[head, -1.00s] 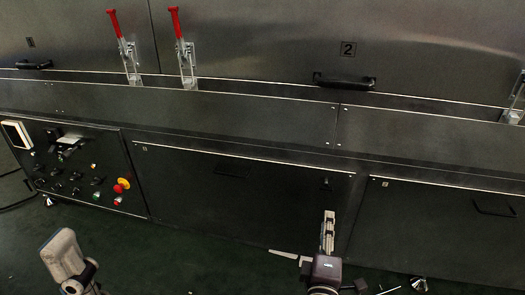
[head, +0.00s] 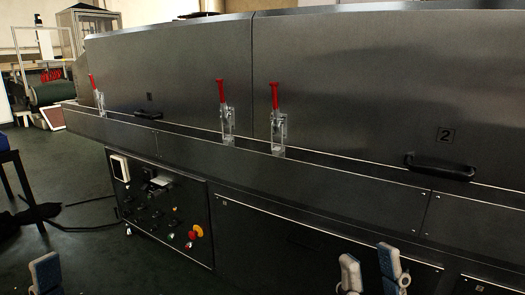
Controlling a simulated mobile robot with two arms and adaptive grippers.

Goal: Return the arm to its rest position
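My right gripper (head: 371,270) is at the bottom edge, right of centre, in front of the dryer's lower panels. Its two pale fingers point up and stand apart with nothing seen between them. My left gripper (head: 46,271) is at the bottom left corner over the dark floor. Only one pale fingertip part of it shows, so its opening is hidden. The tunnel dryer (head: 180,70) fills most of the view. Its hood is closed, with red-handled toggle clamps (head: 275,98) upright along the hood's lower edge.
A control panel (head: 157,205) with a red and yellow stop button (head: 195,232) is on the dryer's lower front. Black handles (head: 440,166) stick out from the hood. A dark table (head: 12,170) stands at the left edge, with cables on the floor. Floor between table and dryer is mostly open.

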